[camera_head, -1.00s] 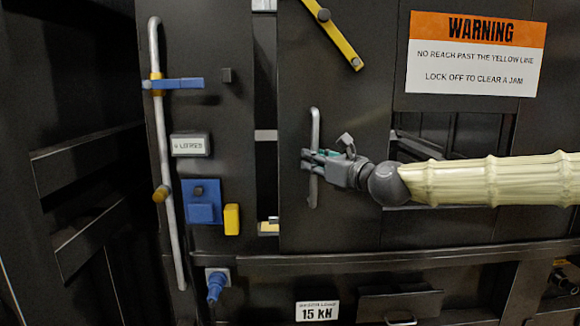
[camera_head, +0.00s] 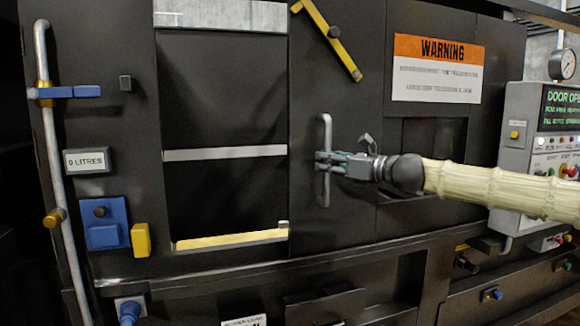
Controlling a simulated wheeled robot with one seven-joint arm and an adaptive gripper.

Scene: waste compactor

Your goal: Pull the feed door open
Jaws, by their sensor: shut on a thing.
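The feed door (camera_head: 335,235) is a dark sliding panel with a grey vertical bar handle (camera_head: 325,188). My gripper (camera_head: 326,162) is shut on the handle at about its middle, coming from the right. Left of the door is a wide dark feed opening (camera_head: 225,105), with a pale bar across its middle and a yellow sill (camera_head: 232,239) at its bottom. A yellow lever (camera_head: 332,42) sits tilted near the top of the door. My fingertips partly hide the handle's middle.
A warning sign (camera_head: 437,68) and a small window are right of the handle. A control panel (camera_head: 545,150) with a green-lit screen and a gauge (camera_head: 562,64) stands at far right. At left are a long vertical rod (camera_head: 55,160), a "0 LITRES" display (camera_head: 87,160) and a blue box (camera_head: 104,223).

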